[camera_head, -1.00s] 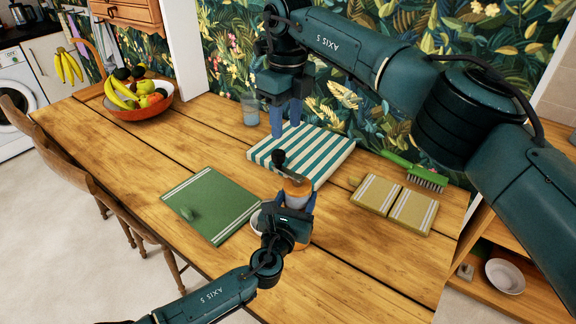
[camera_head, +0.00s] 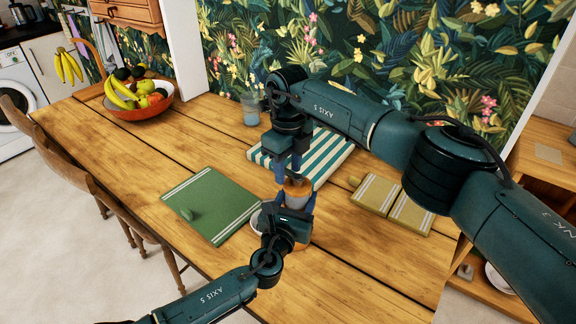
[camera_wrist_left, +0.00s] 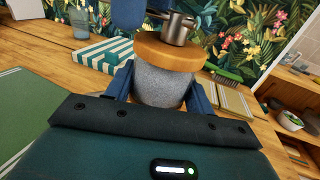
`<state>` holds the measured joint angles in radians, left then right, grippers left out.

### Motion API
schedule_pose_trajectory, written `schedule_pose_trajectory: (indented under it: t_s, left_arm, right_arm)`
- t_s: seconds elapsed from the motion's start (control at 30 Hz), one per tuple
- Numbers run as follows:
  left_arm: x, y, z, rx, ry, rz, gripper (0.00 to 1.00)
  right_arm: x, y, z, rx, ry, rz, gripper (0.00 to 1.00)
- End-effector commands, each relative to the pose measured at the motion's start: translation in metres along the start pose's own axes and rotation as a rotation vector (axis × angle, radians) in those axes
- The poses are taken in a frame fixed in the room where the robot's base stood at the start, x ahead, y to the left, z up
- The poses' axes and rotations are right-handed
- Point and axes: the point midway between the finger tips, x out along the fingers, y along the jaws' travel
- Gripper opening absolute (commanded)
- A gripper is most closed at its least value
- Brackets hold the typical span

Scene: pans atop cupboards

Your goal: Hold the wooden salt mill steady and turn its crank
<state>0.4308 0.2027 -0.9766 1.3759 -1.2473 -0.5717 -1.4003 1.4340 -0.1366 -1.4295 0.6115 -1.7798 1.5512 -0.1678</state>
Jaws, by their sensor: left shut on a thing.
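The wooden salt mill (camera_head: 297,190) stands on the table, with an orange-brown wooden top. In the left wrist view the mill (camera_wrist_left: 160,85) shows a grey speckled body and a metal crank hub (camera_wrist_left: 178,27) on top. My left gripper (camera_head: 293,208) is shut on the mill's body, with one blue finger on each side. My right gripper (camera_head: 288,168) is above the mill with its fingers pointing down at the crank. A blue finger of it also shows beside the hub in the left wrist view. The crank's knob is hidden, and I cannot tell whether the right fingers grip it.
A green-striped cloth-like block (camera_head: 330,156) lies just behind the mill. A green mat (camera_head: 212,205) lies to the left and a tan striped cloth (camera_head: 378,195) to the right. A glass (camera_head: 251,112) and a fruit basket (camera_head: 150,114) stand further back.

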Motion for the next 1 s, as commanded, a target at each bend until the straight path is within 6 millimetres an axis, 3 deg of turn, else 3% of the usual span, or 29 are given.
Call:
schedule_pose_trajectory:
  t_s: [0.13,0.6,1.0]
  left_arm:
    - [-0.0004,0.0000,-0.0012,0.000,0.002,0.000,0.00]
    - [-0.0004,0.0000,-0.0011,0.000,0.002,0.000,0.00]
    - [-0.0004,0.0000,-0.0011,0.000,0.002,0.000,0.00]
  right_arm:
    - [-0.0001,0.0000,0.0001,0.000,0.000,0.000,0.39]
    - [-0.0006,-0.0001,0.0002,0.000,-0.001,0.000,0.01]
    - [-0.0009,-0.0003,0.0002,0.003,-0.001,0.000,0.00]
